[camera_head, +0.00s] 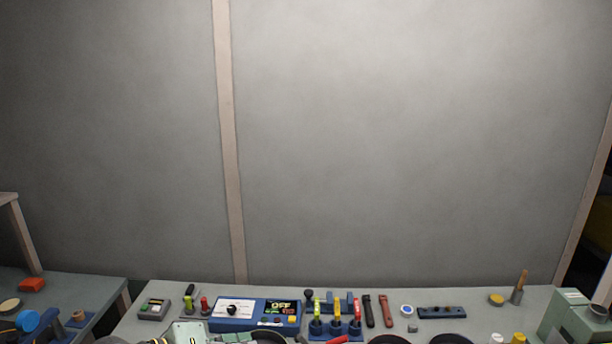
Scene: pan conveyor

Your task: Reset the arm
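Neither of my grippers can be made out in the head view, and no arm can be clearly picked out. The view is mostly a bare grey wall (400,140) with a vertical beam (228,140). The workbench (450,294) shows only along the bottom edge, and its near part is cut off.
On the bench stand a blue control box (254,312) with an "OFF" display, a small keypad (154,309) and a blue holder (335,328) with coloured tools. Dark pans (447,340) show at the bottom edge. A pale green machine (572,320) stands at right.

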